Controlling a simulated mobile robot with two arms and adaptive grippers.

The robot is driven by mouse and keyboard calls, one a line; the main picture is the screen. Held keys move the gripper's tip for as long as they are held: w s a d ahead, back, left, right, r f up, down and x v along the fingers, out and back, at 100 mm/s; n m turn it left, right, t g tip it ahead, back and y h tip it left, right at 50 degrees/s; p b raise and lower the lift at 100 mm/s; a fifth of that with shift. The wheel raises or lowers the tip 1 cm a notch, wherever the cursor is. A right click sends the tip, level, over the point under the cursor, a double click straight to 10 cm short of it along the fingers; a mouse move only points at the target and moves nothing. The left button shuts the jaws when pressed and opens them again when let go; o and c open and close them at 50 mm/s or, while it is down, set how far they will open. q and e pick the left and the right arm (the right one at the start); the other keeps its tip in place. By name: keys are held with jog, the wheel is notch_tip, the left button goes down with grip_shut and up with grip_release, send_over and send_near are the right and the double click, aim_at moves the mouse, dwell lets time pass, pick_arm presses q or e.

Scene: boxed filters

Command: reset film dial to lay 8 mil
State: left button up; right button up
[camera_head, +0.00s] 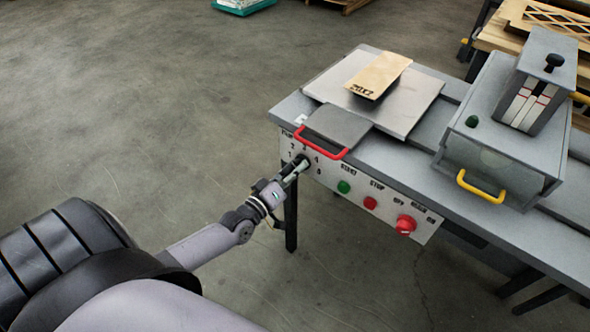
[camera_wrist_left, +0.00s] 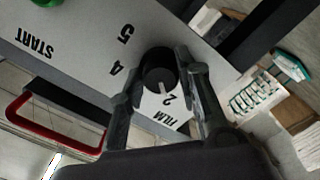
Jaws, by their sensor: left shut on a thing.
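The film dial (camera_wrist_left: 158,66) is a round black knob with a white pointer line, on the pale front panel (camera_wrist_left: 75,45) of the machine. In the left wrist view its pointer line faces the printed 2, above the word FILM; 4 and 5 also show. My left gripper (camera_wrist_left: 160,78) has one finger on each side of the knob and is shut on it. In the head view my left gripper (camera_head: 298,166) reaches the panel's left end and mostly hides the dial. My right gripper is not in view.
Right of the dial are a green START button (camera_head: 344,187), a red STOP button (camera_head: 370,203) and a larger red knob (camera_head: 406,224). A red handle (camera_head: 322,146) sticks out just above the dial. A grey housing with a yellow handle (camera_head: 481,187) stands further right.

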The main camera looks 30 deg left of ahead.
pick_arm(q)
jog(key=o, duration=1)
jog(key=shift+w+r, duration=0.2)
jog(key=shift+o, duration=0.7)
jog(key=shift+f, duration=0.15)
jog(key=s+a, duration=0.1)
jog(key=s, duration=1.1)
jog(key=s+d+f+m+g+y+p, duration=0.1)
jog(key=s+f+m+g, duration=0.4)
jog(key=f, duration=0.9)
jog(key=s+f+m+g+p, duration=0.1)
jog(key=s+f+g, duration=0.45)
jog(key=f, duration=0.95)
jog(key=s+d+f+m+g, duration=0.3)
jog(key=s+f, duration=0.3)
jog(key=s, duration=0.5)
jog(key=s+d+f+m+g+p, duration=0.1)
jog(key=s+d+f, duration=0.4)
jog(key=s, duration=0.6)
jog(key=shift+d+f+m+g+y+p, duration=0.3)
jog(key=shift+f+m+g, duration=0.5)
jog(key=shift+g, duration=0.45)
